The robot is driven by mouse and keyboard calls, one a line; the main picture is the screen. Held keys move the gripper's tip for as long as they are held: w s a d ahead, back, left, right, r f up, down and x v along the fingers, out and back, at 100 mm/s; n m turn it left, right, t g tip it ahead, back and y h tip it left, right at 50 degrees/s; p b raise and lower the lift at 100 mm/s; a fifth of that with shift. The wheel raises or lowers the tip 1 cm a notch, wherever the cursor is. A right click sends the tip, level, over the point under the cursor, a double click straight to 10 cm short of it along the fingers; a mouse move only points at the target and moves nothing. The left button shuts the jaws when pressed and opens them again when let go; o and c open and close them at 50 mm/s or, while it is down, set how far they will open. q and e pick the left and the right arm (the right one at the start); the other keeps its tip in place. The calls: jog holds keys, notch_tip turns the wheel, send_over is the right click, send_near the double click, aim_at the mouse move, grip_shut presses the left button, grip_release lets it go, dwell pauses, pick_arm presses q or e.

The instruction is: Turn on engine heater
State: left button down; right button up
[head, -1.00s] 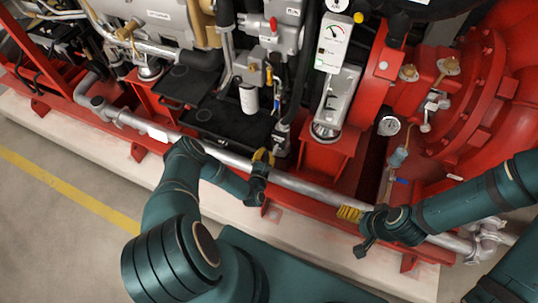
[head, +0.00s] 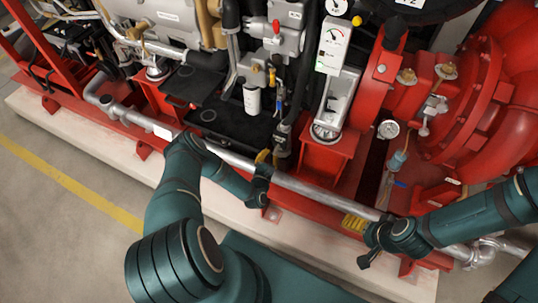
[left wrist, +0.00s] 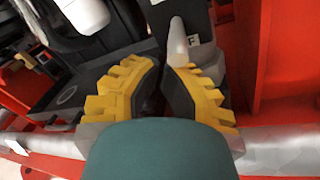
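In the left wrist view a grey lever (left wrist: 178,42) stands on a dark grey box (left wrist: 203,30); a label beside it shows the letter F. In the head view this seems to be the dark fitting (head: 283,138) above the pipe. My left gripper (left wrist: 165,78) has yellow ribbed fingers, partly open with a narrow gap between the tips. The lever is just beyond the tips, not visibly gripped. In the head view the left gripper (head: 268,158) is beside the fitting. My right gripper (head: 355,221) is by the pipe at right; its finger gap is hidden.
A silver pipe (head: 310,188) runs along the red base frame, close to both grippers. A white filter canister (head: 252,98) and a black tray (head: 225,127) are left of the fitting. A red pedestal (head: 325,158) stands to its right.

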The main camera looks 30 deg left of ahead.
pick_arm(q)
jog(key=shift+s+r+g+p, duration=0.1)
jog(key=shift+r+g+p, duration=0.15)
jog(key=shift+g+p, duration=0.35)
jog(key=r+g+p, duration=0.1)
jog(key=g+p, duration=0.1)
jog(key=r+m+g+h+p, duration=0.1)
jog(key=g+p, duration=0.1)
jog(key=shift+s+r+g, duration=0.15)
jog(key=shift+s+g, duration=0.15)
jog(key=shift+s, duration=0.1)
jog(key=shift+r, duration=0.15)
jog(key=shift+r+p, duration=0.7)
